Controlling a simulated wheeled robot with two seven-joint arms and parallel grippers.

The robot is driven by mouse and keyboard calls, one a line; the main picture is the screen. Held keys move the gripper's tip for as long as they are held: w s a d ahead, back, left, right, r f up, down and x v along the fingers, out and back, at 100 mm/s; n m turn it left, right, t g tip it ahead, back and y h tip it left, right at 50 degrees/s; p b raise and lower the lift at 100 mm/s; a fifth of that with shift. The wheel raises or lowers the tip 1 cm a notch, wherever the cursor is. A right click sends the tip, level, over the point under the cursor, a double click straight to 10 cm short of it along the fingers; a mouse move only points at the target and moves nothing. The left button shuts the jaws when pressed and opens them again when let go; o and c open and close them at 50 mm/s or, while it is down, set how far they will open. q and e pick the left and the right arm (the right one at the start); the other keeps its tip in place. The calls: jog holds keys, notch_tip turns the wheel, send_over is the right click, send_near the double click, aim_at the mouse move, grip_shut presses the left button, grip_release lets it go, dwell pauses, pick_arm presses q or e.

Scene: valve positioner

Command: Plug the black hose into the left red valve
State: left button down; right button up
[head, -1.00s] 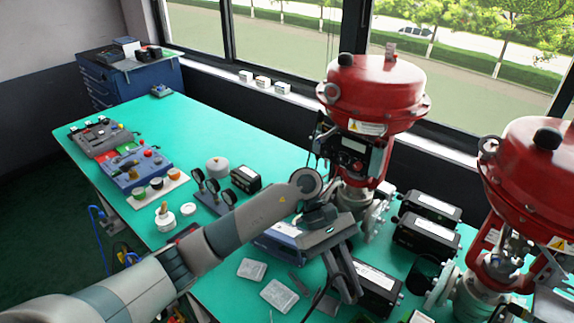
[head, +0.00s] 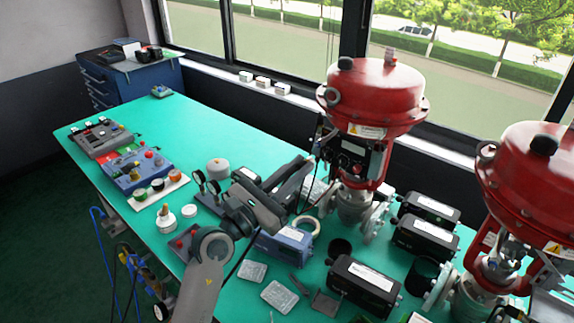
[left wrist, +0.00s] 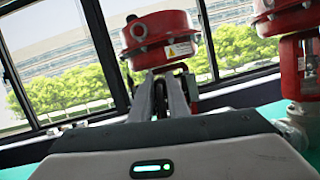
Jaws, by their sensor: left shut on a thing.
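The left red valve (head: 375,95) stands upright at the back of the bench, with its dark positioner box (head: 345,158) on the left side below the red dome. It also shows ahead in the left wrist view (left wrist: 165,35). My left gripper (head: 308,168) is shut on the black hose, its fingertips close to the positioner's left side. I cannot tell whether they touch. A thin black length of hose (head: 238,265) hangs below the gripper. The held end is hidden by the fingers. In the left wrist view the fingers (left wrist: 164,92) point at the valve. My right gripper is not in view.
A second red valve (head: 535,175) stands at the right. Black boxes (head: 362,285) and a blue device (head: 285,245) lie around the valve's foot. Gauges (head: 205,182) and a control panel (head: 138,170) are at the left.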

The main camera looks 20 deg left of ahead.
pick_arm(q)
jog(key=shift+s+a+r+n+t+y, duration=0.1)
jog(key=shift+a+n+t+y, duration=0.1)
jog(key=shift+a, duration=0.45)
jog(key=shift+s+a+n+t+y, duration=0.1)
jog(key=shift+a+t+y, duration=0.1)
jog(key=shift+a, duration=0.4)
jog(key=shift+w+d, duration=0.1)
jog(key=shift+w, duration=0.15)
jog(key=shift+w+d+b, duration=0.2)
jog(key=shift+w+d, duration=0.1)
jog(key=shift+w, duration=0.5)
jog(key=shift+w+d+b, duration=0.15)
jog(key=shift+w+d, duration=0.1)
jog(key=shift+w, duration=0.5)
jog(key=shift+w+d+b, duration=0.2)
jog(key=shift+w+d, duration=0.1)
jog(key=shift+w, duration=0.5)
jog(key=shift+w+d, duration=0.1)
jog(key=shift+w, duration=0.1)
jog(key=shift+p, duration=0.45)
jog(key=shift+w+d, duration=0.15)
jog(key=shift+w, duration=0.3)
jog(key=c, duration=1.6)
grip_release()
